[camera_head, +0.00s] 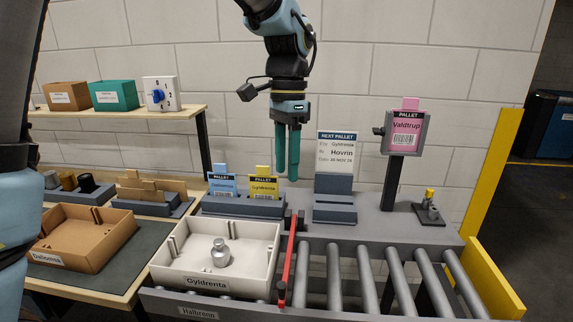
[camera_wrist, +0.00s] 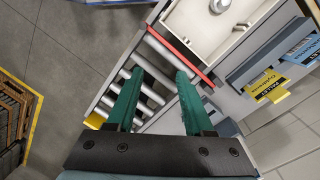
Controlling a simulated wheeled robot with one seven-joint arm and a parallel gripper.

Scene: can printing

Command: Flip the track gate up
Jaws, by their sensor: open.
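The track gate is a red bar (camera_head: 290,262) lying low across the roller track, along the right side of the white tray. It also shows as a red strip in the wrist view (camera_wrist: 180,49). A dark post stands at its back end, and a small dark piece is at its front end. My gripper (camera_head: 286,176), with green fingers, points down above and behind the gate. In the wrist view my gripper (camera_wrist: 156,76) is open with nothing between the fingers. The gate lies beyond the fingertips there, apart from them.
A white tray (camera_head: 163,268) labelled Gyldrenta holds a grey metal weight (camera_head: 219,255). Bare rollers (camera_head: 369,281) run to its right. Behind are a card rack (camera_head: 243,207), a "Next pallet" sign (camera_head: 337,152) and a pink-card stand (camera_head: 393,190). A brown tray (camera_head: 62,252) sits left.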

